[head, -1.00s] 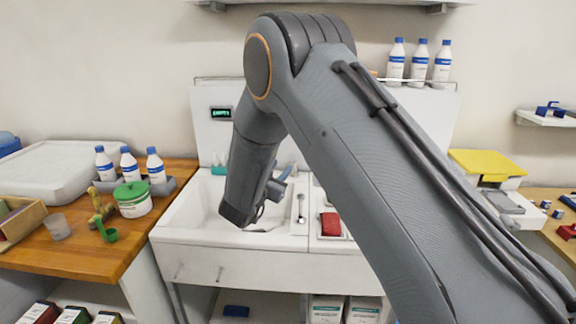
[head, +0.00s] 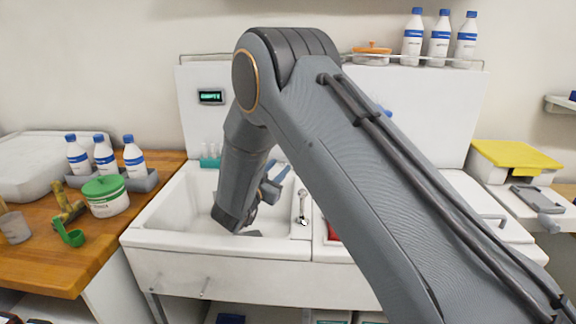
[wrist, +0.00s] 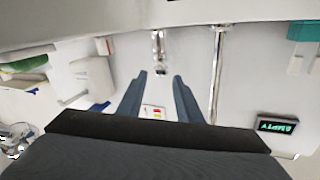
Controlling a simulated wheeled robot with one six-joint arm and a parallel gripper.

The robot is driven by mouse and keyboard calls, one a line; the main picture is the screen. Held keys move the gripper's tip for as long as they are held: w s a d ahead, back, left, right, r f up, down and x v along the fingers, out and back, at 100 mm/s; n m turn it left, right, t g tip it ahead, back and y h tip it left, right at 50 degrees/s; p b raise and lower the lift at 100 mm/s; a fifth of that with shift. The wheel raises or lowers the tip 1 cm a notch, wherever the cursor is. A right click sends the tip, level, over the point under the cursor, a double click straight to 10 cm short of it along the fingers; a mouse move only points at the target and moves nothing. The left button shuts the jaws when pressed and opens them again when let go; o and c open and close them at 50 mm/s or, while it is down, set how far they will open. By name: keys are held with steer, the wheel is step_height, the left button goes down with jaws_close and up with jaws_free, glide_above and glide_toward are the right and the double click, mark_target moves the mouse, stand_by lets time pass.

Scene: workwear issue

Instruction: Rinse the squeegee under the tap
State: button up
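My gripper (head: 272,186) is low over the white sink basin (head: 165,215), partly hidden by my arm in the head view. In the wrist view, its two blue-grey fingers (wrist: 160,80) stand apart with nothing visibly held between them. That view is upside down. A chrome fitting (wrist: 158,45) shows beyond the fingertips, and a long chrome pipe (wrist: 218,70) stands beside them; I cannot tell which is the tap. A chrome lever-like part (head: 303,205) is on the sink's divider. I cannot make out the squeegee in either view; my arm hides part of the basin.
A dark display (head: 211,97) is on the white back panel. Left, a wooden counter (head: 45,265) holds a green-lidded tub (head: 105,197), a green scoop (head: 68,232) and white bottles (head: 104,155). A yellow item (head: 517,155) lies at right. Bottles (head: 438,40) stand on the rack above.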

steer(key=shift+w+d+f, duration=0.1)
steer(key=shift+w+f, duration=0.3)
steer(key=shift+w, duration=0.05)
steer(key=p+x, duration=0.1)
steer(key=x, duration=0.6)
steer(key=shift+w+p, duration=0.2)
steer(key=shift+p, duration=0.15)
steer(key=shift+c, duration=0.2)
jaws_close()
